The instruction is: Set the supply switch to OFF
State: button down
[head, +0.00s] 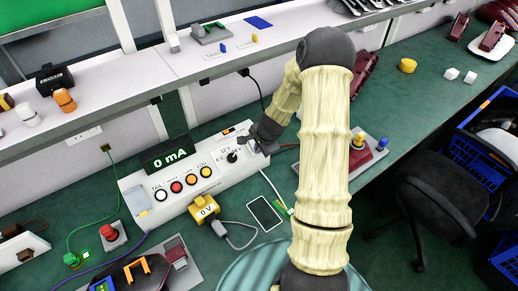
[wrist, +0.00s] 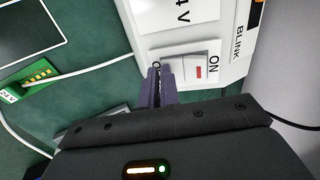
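The supply switch (wrist: 197,70) is a white rocker on the white panel box (head: 150,207). In the wrist view, its ON label is at the right, beside a red mark on the rocker. The label at its left end is mostly hidden by my fingers; only an "O" shows. My gripper (wrist: 161,72) has its two dark fingers together, with nothing seen between them. The fingertips are at the rocker's left end; I cannot tell whether they touch it. In the head view, my gripper (head: 257,143) is at the box's right end and hides most of the switch.
A yellow meter (head: 204,209) reading 0 V and a phone-like slab (head: 264,213) lie in front. A shelf (head: 200,62) runs behind. Cables cross the green bench.

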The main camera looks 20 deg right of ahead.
jog(key=shift+s+f, duration=0.35)
jog(key=shift+f, duration=0.15)
jog(key=shift+r, duration=0.1)
jog(key=shift+w+r+p, duration=0.35)
jog(key=shift+r+p, duration=0.2)
jog(key=shift+p, duration=0.1)
jog(key=shift+r, duration=0.15)
jog(key=shift+r, duration=0.35)
jog(key=s+f+v, duration=0.1)
jog(key=s+v, duration=0.1)
jog(key=v, duration=1.1)
jog(key=shift+s+d, duration=0.25)
jog(key=shift+d, duration=0.1)
